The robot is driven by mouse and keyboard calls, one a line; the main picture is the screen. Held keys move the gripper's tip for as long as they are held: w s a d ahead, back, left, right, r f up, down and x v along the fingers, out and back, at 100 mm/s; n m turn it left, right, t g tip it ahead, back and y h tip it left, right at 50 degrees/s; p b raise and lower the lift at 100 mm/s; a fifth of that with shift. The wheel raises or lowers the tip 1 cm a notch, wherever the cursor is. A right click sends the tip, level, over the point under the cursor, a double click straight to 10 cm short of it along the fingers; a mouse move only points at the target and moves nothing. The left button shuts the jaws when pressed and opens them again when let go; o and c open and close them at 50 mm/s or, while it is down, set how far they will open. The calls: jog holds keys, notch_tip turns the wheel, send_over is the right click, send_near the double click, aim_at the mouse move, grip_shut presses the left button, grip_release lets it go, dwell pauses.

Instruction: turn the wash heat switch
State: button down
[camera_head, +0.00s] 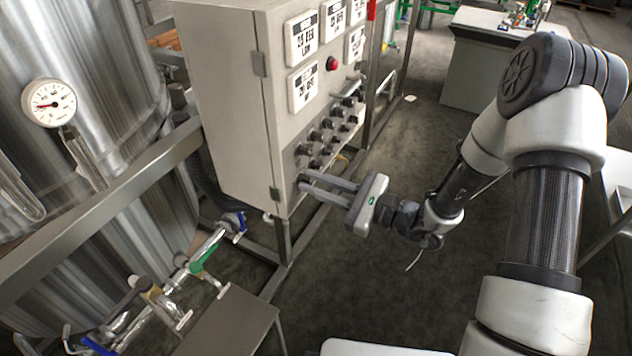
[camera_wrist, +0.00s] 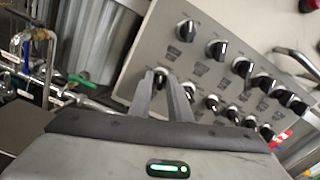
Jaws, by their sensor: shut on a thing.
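The grey control cabinet (camera_head: 232,70) carries rows of black rotary switches on its front panel (camera_wrist: 165,50). My gripper (camera_head: 304,182) reaches the lower near corner of that panel. In the wrist view my gripper's fingertips (camera_wrist: 159,76) are close together, shut on a black switch (camera_wrist: 160,82) at the left end of the lower row. The fingers hide most of that switch, so its pointer direction cannot be told. The labels are too small to read, so I cannot confirm from lettering that it is the wash heat switch.
Neighbouring switches (camera_wrist: 189,90) sit close to the right of the fingers, with another row (camera_wrist: 217,49) above. A red button (camera_head: 332,63) and metal handle (camera_head: 350,88) are higher on the cabinet. Pipes with a green-handled valve (camera_head: 204,258) run at lower left. Floor right of the cabinet is open.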

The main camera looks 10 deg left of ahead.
jog(key=c, duration=1.9)
grip_release()
jog(key=shift+o, duration=0.2)
jog(key=shift+d, duration=0.15)
jog(key=p+v, duration=0.1)
jog(key=v, duration=1.6)
jog(key=shift+s+d, duration=0.1)
